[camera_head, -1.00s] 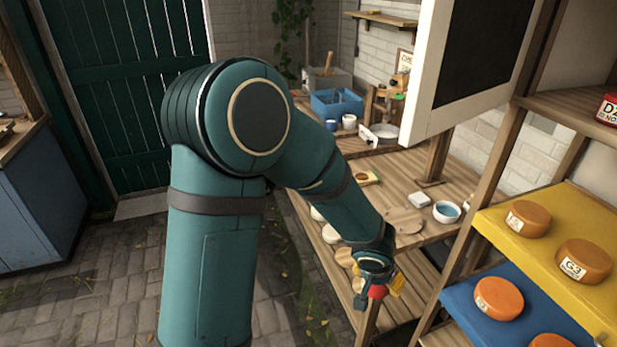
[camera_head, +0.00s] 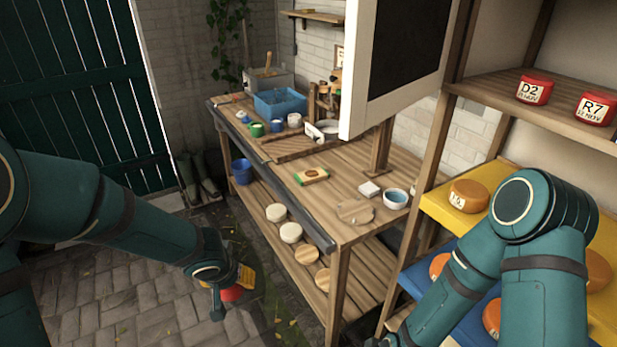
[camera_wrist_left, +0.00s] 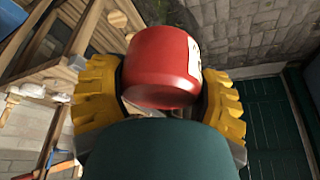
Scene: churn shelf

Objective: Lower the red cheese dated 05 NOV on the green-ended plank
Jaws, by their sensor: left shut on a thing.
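My left gripper (camera_head: 236,283) has yellow ribbed fingers and is shut on a red cheese (camera_head: 232,294), over the paving in front of the bench. In the left wrist view the red cheese (camera_wrist_left: 163,68) sits between both fingers (camera_wrist_left: 160,95), with part of a white label at its right edge. Its date cannot be read. My right arm reaches in at the lower right, but its gripper is out of sight. I cannot pick out a green-ended plank in these views.
The wooden bench (camera_head: 345,160) has a lower shelf with pale round cheeses (camera_head: 290,232). At right, a rack holds red cheeses D2 (camera_head: 534,90) and R7 (camera_head: 595,108) above a yellow board (camera_head: 437,205) with orange cheeses. A white-framed dark board (camera_head: 352,70) hangs ahead.

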